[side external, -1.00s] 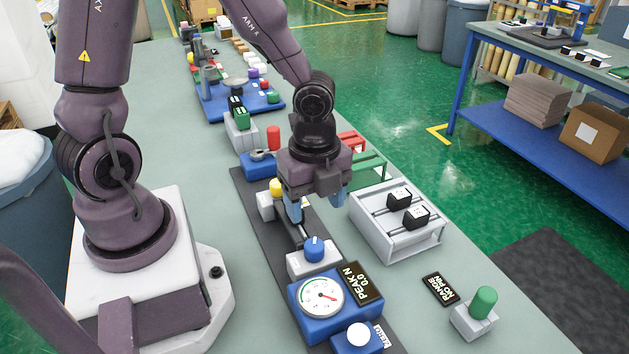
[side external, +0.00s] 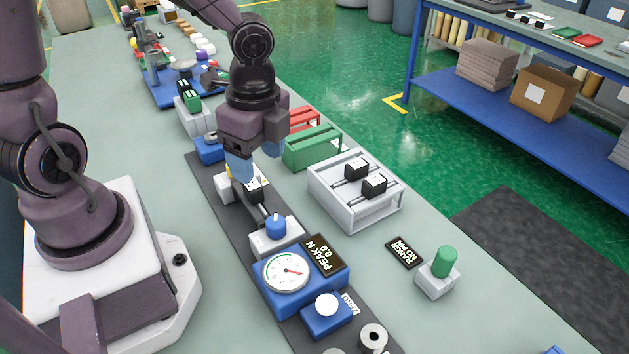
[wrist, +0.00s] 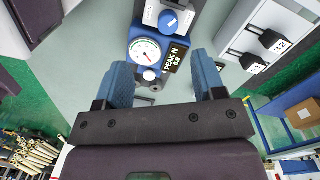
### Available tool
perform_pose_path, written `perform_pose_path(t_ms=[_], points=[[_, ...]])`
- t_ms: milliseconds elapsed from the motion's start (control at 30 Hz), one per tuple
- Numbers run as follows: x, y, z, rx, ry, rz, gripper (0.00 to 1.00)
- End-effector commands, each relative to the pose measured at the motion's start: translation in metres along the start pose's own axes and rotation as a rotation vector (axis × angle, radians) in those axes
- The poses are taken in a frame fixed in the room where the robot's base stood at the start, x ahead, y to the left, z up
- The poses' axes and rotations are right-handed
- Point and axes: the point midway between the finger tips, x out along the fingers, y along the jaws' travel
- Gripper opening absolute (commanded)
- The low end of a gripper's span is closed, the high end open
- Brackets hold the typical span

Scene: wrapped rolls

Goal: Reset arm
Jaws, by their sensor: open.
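My gripper (side external: 254,165) has blue fingers and hangs above the dark mat on the bench. In the wrist view my gripper (wrist: 163,77) is open, with its fingers wide apart and nothing held between them. In the side view a black block (side external: 257,190) with a white face lies just below the fingers. I cannot tell there how large the gap is. The blue gauge unit (side external: 287,271) with its "PEAK N 0.0" display (side external: 321,254) stands nearer the camera. The gauge (wrist: 145,50) shows beyond the fingers in the wrist view.
A grey rack (side external: 355,207) with two black blocks stands right of the mat. Green and red racks (side external: 312,148) stand behind it. A blue knob (side external: 276,226) is in front of the gripper. A green cylinder (side external: 445,262) stands on a grey block at the right.

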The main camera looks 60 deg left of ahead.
Motion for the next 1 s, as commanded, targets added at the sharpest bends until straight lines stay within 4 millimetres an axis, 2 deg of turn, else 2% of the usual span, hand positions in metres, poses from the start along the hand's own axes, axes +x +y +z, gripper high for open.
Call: perform_pose_path(t_ms=[100,233,433,533,700,1000], points=[[-0.017,-0.001,0.022,-0.322,-0.035,-0.055,0.63],[-0.045,0.002,0.041,-0.665,-0.011,-0.148,0.63],[-0.099,0.019,0.058,-1.07,0.197,-0.255,0.63],[-0.12,0.029,0.062,-1.147,0.327,-0.265,0.63],[-0.143,0.04,0.062,-1.121,0.473,-0.276,0.63],[-0.148,0.044,0.057,-1.084,0.497,-0.282,0.63]])
